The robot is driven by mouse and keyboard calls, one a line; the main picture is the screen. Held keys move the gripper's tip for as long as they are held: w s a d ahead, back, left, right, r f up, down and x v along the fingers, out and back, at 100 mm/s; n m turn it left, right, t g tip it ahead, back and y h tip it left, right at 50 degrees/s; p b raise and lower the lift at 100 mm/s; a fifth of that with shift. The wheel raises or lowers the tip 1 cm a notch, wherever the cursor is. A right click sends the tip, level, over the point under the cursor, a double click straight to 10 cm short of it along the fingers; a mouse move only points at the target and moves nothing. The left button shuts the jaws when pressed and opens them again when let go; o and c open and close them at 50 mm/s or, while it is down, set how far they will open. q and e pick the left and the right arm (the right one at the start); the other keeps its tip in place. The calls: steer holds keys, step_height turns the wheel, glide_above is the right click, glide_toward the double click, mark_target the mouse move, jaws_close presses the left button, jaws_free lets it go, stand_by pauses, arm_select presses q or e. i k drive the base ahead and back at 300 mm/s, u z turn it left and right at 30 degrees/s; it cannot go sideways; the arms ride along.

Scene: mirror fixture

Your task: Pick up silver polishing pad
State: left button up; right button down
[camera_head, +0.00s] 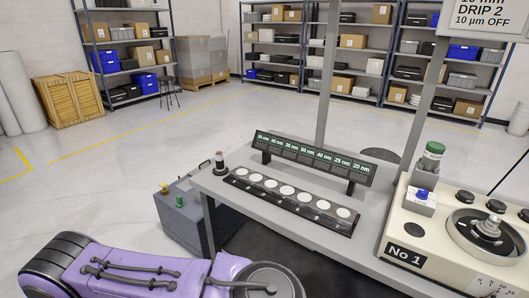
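A dark rack (290,207) on the grey table holds a row of several round, whitish pads (287,190). They look alike at this size, and I cannot tell which, if any, is the silver polishing pad. Behind them stands a dark sign bar (312,157) with green labels in nm, one label reading 20 nm at its right end. My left arm, with purple links, fills the lower left, left of the table and apart from the rack. Neither gripper shows in the view.
A red-topped post (220,163) stands at the table's left corner. A grey box (180,212) is on the floor beside the table. Posts rise behind the sign bar.

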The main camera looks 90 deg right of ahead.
mark_target(490, 226)
steer(key=z, duration=4.45)
steer(key=k, duration=0.5)
steer(key=z, duration=1.9)
steer(key=i, duration=1.2)
steer(key=u, duration=2)
steer(key=i, duration=0.2)
steer(key=z, duration=0.1)
